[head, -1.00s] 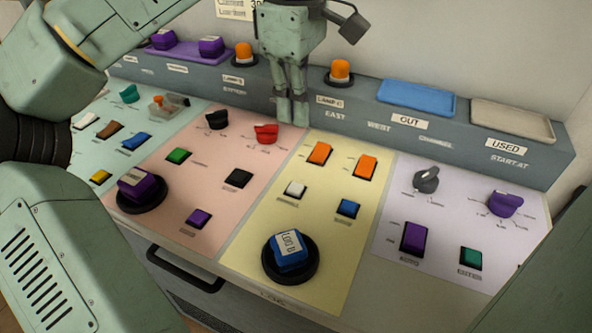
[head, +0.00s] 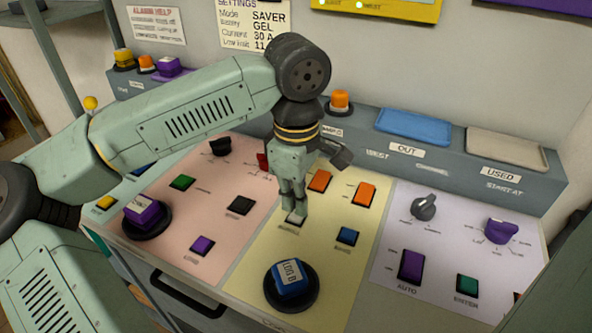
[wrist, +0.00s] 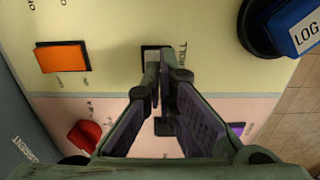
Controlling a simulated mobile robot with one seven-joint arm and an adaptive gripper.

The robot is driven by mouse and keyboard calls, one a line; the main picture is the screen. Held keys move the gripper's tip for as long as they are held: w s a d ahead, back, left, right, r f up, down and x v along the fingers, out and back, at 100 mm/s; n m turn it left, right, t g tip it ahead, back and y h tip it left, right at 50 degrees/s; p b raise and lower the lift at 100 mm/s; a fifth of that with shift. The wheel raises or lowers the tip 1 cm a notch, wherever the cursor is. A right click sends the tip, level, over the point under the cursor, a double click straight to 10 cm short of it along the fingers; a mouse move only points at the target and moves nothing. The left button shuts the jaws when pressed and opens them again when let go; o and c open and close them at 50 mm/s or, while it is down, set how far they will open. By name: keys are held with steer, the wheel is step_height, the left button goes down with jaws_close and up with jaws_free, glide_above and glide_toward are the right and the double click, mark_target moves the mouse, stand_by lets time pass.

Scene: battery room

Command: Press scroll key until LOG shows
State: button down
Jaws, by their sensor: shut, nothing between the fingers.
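My gripper (head: 294,210) is shut and empty, pointing down at a white key (head: 297,220) on the yellow panel (head: 330,235). The fingertips overlap this key in the head view; I cannot tell whether they touch it. In the wrist view the closed fingers (wrist: 158,72) partly cover the key in its dark frame (wrist: 150,52). A yellow-framed display (head: 375,12) is cut off at the top, and no LOG readout shows. The blue block marked LOG B (head: 288,278) sits on a round black base.
Orange keys (head: 319,181) and a blue key (head: 347,236) are near my gripper. The pink panel (head: 195,215) lies left, the lilac panel (head: 440,235) right. A blue tray (head: 413,126) and a beige tray (head: 507,147) rest on the rear ledge.

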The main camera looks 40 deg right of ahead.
mark_target(296, 217)
steer(key=shift+f, duration=0.75)
steer(key=shift+f, duration=0.1)
steer(key=f+b, duration=0.1)
steer(key=b, duration=0.1)
steer(key=shift+f+b, duration=0.35)
steer(key=shift+f, duration=0.05)
steer(key=shift+s+r, duration=0.1)
steer(key=shift+r, duration=0.25)
step_height(296, 217, up, 14)
steer(key=shift+p, duration=0.3)
stand_by(0.4)
